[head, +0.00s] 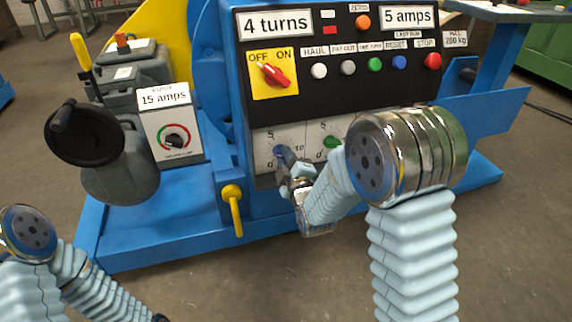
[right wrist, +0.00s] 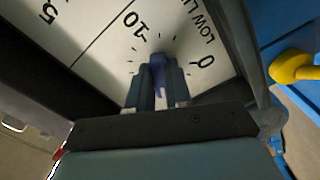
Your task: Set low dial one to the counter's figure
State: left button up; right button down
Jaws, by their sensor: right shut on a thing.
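Low dial one is a blue knob (head: 279,150) on a white plate low on the blue machine, with 0, 5 and 10 around it in the head view. In the right wrist view the knob (right wrist: 159,76) sits between my fingers, with 10, 0 and "LOW" lettering near it. My right gripper (head: 285,158) is shut on this knob, reaching it from the front. The knob's pointer is mostly hidden by the fingers, so its setting cannot be read. A display sign (head: 275,24) reads "4 turns". My left arm shows at lower left; its gripper is out of view.
A green dial (head: 331,142) sits just right, partly behind my right arm. Above are a red OFF/ON switch (head: 273,75), several push buttons and a "5 amps" sign (head: 407,18). A yellow lever (head: 233,208) hangs left of my gripper. A "15 amps" box (head: 172,125) stands farther left.

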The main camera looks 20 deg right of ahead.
pick_arm(q)
jog(key=shift+f+b, duration=0.8)
jog(key=shift+f, duration=0.3)
pick_arm(e)
jog(key=shift+f+m, duration=0.15)
jog(key=shift+m, duration=1.05)
pick_arm(q)
jog(key=shift+w, duration=0.1)
pick_arm(e)
jog(key=c, duration=1)
grip_release()
jog(key=shift+c, duration=0.2)
